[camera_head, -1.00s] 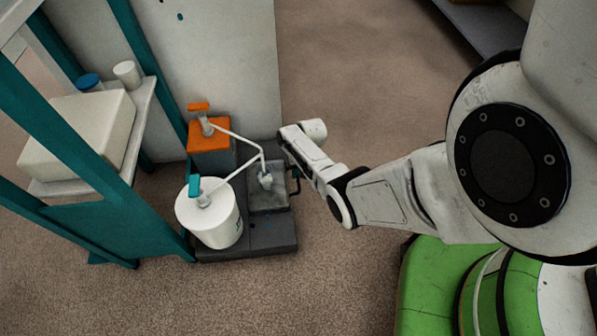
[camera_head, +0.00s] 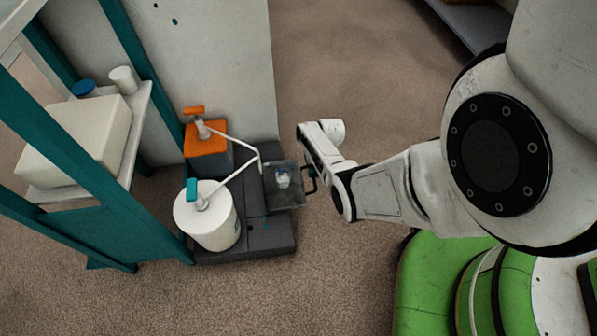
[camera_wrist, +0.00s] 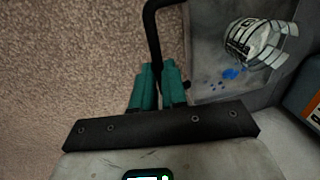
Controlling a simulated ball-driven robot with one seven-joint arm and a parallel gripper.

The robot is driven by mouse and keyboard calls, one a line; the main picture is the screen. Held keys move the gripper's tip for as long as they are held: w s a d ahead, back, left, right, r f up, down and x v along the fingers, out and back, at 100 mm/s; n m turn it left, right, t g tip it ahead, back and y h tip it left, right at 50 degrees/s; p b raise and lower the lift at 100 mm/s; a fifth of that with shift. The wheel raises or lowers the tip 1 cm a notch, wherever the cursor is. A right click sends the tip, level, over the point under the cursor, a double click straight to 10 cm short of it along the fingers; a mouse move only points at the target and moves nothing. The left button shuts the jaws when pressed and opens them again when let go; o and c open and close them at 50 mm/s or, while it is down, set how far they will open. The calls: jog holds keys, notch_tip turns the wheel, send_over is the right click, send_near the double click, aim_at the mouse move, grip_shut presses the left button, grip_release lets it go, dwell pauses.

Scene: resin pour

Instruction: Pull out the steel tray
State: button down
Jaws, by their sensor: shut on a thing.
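The steel tray (camera_head: 285,201) is a grey square pan at the right side of the dark base block in the head view, sticking out past its right edge. The black tray handle (camera_head: 311,183) is on the tray's right side. In the wrist view, my gripper (camera_wrist: 159,80) has its teal fingers closed around the handle (camera_wrist: 153,30). The tray (camera_wrist: 207,60) and cup (camera_wrist: 255,43) show at the right there, with blue spots on the tray floor. My arm hides the gripper in the head view.
A white pump tub (camera_head: 209,222) and an orange-topped pump container (camera_head: 208,145) stand on the dark base (camera_head: 262,237), their spouts reaching towards the tray. A teal-framed shelf (camera_head: 90,170) stands at the left. Open floor (camera_head: 345,275) lies right of the base.

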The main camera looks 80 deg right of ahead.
jog(key=s+d, duration=0.2)
jog(key=s, duration=0.4)
jog(key=shift+s+d, duration=0.4)
jog(key=c, duration=1.2)
grip_release()
jog(key=shift+o, duration=0.2)
notch_tip(320, 180, up, 11)
jog(key=s+p, duration=0.1)
jog(key=p, duration=0.5)
jog(key=shift+s+d+f+p, duration=0.2)
jog(key=shift+s+d+p, duration=0.1)
jog(key=shift+s+d, duration=0.1)
